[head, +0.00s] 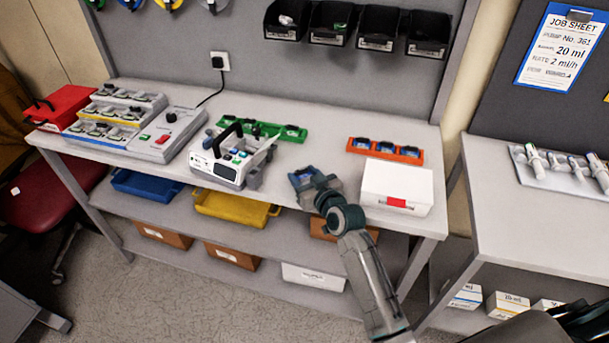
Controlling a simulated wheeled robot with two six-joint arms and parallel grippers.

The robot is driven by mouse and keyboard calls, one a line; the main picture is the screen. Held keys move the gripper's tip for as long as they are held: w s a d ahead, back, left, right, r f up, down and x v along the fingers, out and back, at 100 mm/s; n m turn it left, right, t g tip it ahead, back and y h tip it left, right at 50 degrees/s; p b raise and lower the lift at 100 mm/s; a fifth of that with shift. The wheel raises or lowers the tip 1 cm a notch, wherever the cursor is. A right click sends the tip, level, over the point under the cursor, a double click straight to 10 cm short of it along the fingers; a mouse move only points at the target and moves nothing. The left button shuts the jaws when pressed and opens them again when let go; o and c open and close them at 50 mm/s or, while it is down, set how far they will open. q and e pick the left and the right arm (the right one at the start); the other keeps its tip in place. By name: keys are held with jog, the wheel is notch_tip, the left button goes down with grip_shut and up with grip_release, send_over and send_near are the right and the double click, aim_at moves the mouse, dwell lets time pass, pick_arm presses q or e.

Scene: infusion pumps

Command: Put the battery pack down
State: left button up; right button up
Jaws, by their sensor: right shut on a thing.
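My right gripper (310,187) reaches in from the lower right and is shut on a small battery pack (300,177) with a blue top. The pack is near the front edge of the workbench, between the pump and a white box; I cannot tell whether it touches the surface. The white infusion pump (228,170) with a black handle stands to its left. A green tray (228,122) with several packs is behind the pump. An orange tray (371,152) with blue-topped packs lies behind and right of the gripper. My left gripper is not in view.
The white box (398,182) with a red label stands just right of the gripper. Bare bench (318,145) shows between the green and orange trays. Black bins (330,24) hang above.

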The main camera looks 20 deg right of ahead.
jog(key=shift+f, duration=0.1)
jog(key=o, duration=1)
jog(key=shift+o, duration=0.2)
jog(key=b+v, duration=0.2)
jog(key=v, duration=1)
